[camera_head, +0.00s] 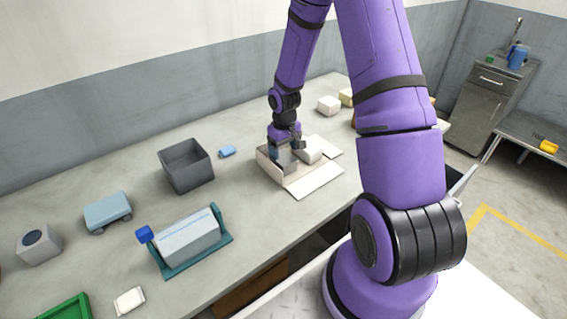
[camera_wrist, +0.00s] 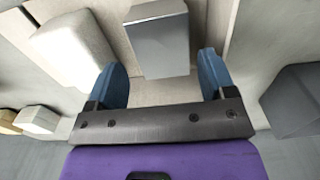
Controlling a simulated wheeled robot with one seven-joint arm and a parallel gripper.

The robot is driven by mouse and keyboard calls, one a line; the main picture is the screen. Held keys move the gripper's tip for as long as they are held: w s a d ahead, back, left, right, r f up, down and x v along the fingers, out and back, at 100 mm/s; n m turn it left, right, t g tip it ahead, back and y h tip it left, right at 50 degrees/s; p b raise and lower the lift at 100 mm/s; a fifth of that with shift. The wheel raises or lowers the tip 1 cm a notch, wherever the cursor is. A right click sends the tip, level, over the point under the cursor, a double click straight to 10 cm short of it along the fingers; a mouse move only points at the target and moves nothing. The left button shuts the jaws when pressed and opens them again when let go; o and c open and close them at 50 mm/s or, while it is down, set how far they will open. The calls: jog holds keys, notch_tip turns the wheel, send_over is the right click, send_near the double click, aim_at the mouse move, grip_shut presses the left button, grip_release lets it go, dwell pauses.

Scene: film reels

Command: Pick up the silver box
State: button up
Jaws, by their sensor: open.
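The silver box (camera_wrist: 158,45) lies inside an open, shallow cardboard carton (camera_head: 317,184). In the wrist view it sits between my gripper's two blue fingers (camera_wrist: 160,62), with a gap on each side. My gripper also shows in the head view (camera_head: 284,146), reaching down into the carton, and it is open and empty. In the head view, part of the silver box (camera_head: 287,162) shows just below the fingers, partly hidden by them. A cream block (camera_head: 310,149) lies beside it in the carton, and it also shows left of the fingers in the wrist view (camera_wrist: 72,47).
A dark grey bin (camera_head: 187,166) and a small blue item (camera_head: 227,151) stand left of the carton. A pale block (camera_head: 328,105) stands behind it.

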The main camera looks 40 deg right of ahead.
aim_at(283, 157)
jog(key=shift+w+a+f, duration=0.1)
jog(key=shift+f, duration=2.2)
jog(key=c, duration=0.7)
jog(key=shift+r, duration=0.1)
